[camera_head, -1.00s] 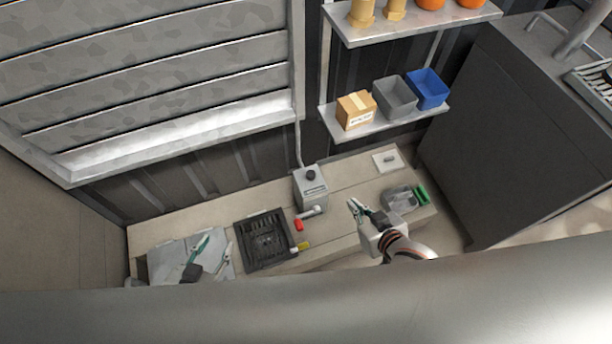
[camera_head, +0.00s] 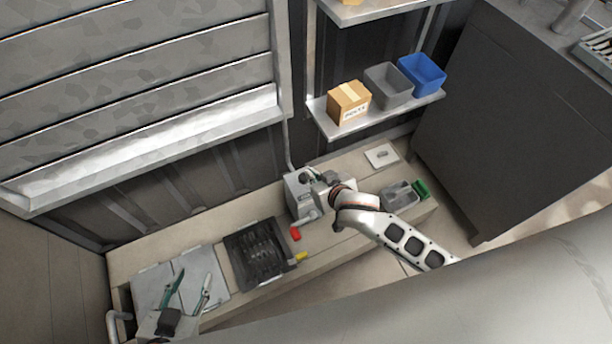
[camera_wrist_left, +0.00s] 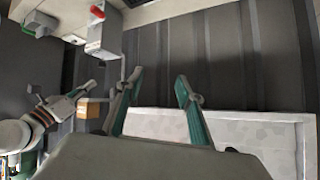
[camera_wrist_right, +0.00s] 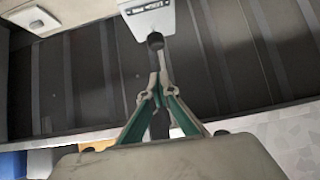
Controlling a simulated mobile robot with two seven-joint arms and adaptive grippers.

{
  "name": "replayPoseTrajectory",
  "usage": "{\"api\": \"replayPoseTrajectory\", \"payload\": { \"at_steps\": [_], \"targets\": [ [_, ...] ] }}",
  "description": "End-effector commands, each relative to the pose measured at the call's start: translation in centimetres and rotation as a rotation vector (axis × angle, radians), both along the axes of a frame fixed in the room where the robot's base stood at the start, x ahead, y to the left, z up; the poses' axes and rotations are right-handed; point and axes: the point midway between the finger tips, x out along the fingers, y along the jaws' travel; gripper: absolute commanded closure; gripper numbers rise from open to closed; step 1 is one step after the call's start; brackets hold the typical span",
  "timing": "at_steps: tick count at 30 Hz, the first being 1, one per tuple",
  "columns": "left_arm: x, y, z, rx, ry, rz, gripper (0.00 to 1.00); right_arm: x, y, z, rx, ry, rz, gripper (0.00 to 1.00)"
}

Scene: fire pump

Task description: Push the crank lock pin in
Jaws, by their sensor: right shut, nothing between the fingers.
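The grey crank box (camera_head: 299,196) stands on the bench against the wall, with a black knob-like pin (camera_head: 304,178) near its top. A crank with a red handle (camera_head: 295,234) is at its front. In the right wrist view the black knob (camera_wrist_right: 156,41) projects from the pale box (camera_wrist_right: 146,17). My right gripper (camera_head: 316,177) is shut and empty, beside the knob. In the right wrist view its fingertips (camera_wrist_right: 157,86) lie just below the knob; contact cannot be told. My left gripper (camera_head: 195,274) is open and empty over the bench's left end; its fingers (camera_wrist_left: 154,84) are spread.
A black slotted tray (camera_head: 258,252) and a grey panel (camera_head: 216,276) lie left of the box. Above is a shelf with a cardboard box (camera_head: 348,102), grey bin (camera_head: 389,86) and blue bin (camera_head: 423,73).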

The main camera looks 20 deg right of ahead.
Motion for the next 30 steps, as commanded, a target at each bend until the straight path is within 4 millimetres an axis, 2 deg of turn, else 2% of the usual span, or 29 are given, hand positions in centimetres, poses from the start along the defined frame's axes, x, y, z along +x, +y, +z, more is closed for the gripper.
{"api": "replayPoseTrajectory", "payload": {
  "at_steps": [1, 5, 7, 12, 22, 27, 30],
  "targets": [
    [-0.3, -0.1, -0.6, -0.001, 0.008, -0.004, 0.63, 0.5, 0.2, -1.3, -0.001, 0.008, 0.001, 1.0],
    [-0.4, -0.2, -0.8, 0.001, 0.012, -0.011, 0.63, 2.3, 0.6, -2.7, -0.001, 0.008, 0.001, 1.0],
    [-0.6, -0.2, -1.3, 0.001, 0.019, -0.013, 0.63, 2.2, 0.6, -4.1, -0.002, 0.013, 0.001, 1.0],
    [0.1, -0.4, -0.7, -0.006, 0.001, -0.016, 0.63, 2.5, 0.7, -5.7, -0.001, 0.009, 0.001, 1.0],
    [0.6, -0.6, 0.1, -0.013, -0.015, -0.016, 0.63, 2.9, 0.7, -5.9, 0.002, -0.001, 0.0, 1.0],
    [0.4, -0.6, -0.1, -0.013, -0.011, -0.016, 0.63, 2.8, 0.7, -5.9, 0.001, 0.0, 0.0, 1.0],
    [0.0, -0.6, -0.8, -0.014, 0.003, -0.016, 0.63, 2.7, 0.7, -7.0, 0.001, 0.005, 0.0, 1.0]
  ]
}}
